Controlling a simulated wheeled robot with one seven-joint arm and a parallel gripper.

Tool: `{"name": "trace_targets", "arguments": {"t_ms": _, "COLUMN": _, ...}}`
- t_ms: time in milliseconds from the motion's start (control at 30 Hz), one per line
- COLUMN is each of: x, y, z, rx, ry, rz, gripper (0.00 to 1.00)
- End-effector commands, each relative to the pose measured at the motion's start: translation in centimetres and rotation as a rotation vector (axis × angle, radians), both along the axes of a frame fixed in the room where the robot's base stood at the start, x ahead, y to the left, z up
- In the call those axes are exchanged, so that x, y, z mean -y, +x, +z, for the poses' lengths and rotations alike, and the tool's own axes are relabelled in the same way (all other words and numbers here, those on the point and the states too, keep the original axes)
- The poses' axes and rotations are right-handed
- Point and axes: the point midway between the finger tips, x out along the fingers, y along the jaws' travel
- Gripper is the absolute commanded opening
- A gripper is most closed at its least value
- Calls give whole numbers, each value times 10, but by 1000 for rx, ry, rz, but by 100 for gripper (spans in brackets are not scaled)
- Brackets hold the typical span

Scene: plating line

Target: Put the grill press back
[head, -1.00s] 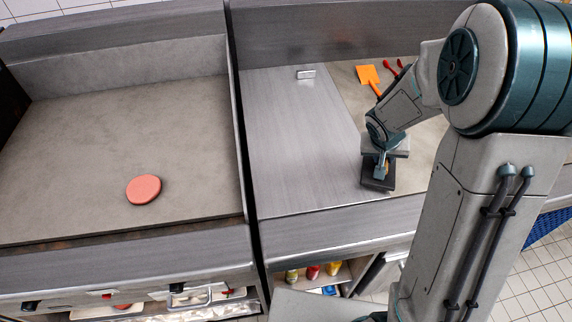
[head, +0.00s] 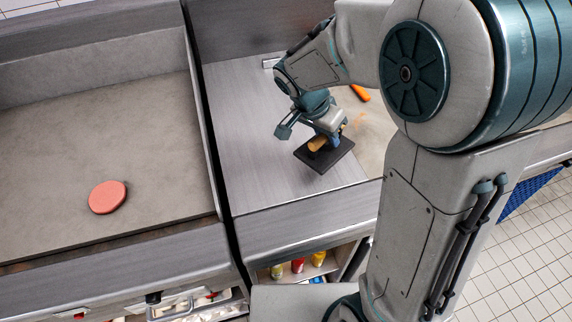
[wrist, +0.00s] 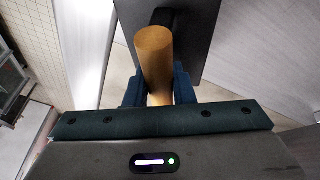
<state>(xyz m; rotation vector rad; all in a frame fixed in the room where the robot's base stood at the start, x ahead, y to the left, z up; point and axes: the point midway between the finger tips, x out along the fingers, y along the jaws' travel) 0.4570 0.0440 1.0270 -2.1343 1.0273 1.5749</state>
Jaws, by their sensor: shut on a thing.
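The grill press is a dark flat plate (head: 338,158) with a wooden handle (head: 317,143). My gripper (head: 328,140) is shut on the handle, above the steel counter near its front edge. In the wrist view the wooden handle (wrist: 153,55) sits between the two blue fingers, with the dark plate (wrist: 200,25) beyond it. In the head view I cannot tell how far the plate is above the surface.
A pink patty (head: 107,197) lies on the griddle (head: 60,150) at left. An orange utensil (head: 361,93) lies behind my arm, partly hidden. Bottles (head: 297,265) stand on a shelf below. The steel counter (head: 245,130) left of the press is clear.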

Motion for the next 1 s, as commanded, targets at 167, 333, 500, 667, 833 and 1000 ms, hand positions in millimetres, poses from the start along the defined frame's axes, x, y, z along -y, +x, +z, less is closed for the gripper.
{"name": "trace_targets", "arguments": {"t_ms": 167, "x": -15, "y": -24, "z": 14, "rx": 3, "ry": -1, "rz": -186, "gripper": 0}}
{"name": "trace_targets", "arguments": {"t_ms": 333, "x": -26, "y": -49, "z": 28, "rx": -1, "ry": -12, "rz": -347, "gripper": 0}}
{"name": "trace_targets", "arguments": {"t_ms": 500, "x": -34, "y": -66, "z": 38, "rx": -5, "ry": -24, "rz": -454, "gripper": 0}}
{"name": "trace_targets", "arguments": {"t_ms": 667, "x": -37, "y": -73, "z": 42, "rx": -9, "ry": -30, "rz": -500, "gripper": 0}}
{"name": "trace_targets", "arguments": {"t_ms": 833, "x": -45, "y": -63, "z": 36, "rx": -12, "ry": -36, "rz": -510, "gripper": 0}}
{"name": "trace_targets", "arguments": {"t_ms": 1000, "x": -58, "y": -42, "z": 21, "rx": -12, "ry": -36, "rz": -509, "gripper": 0}}
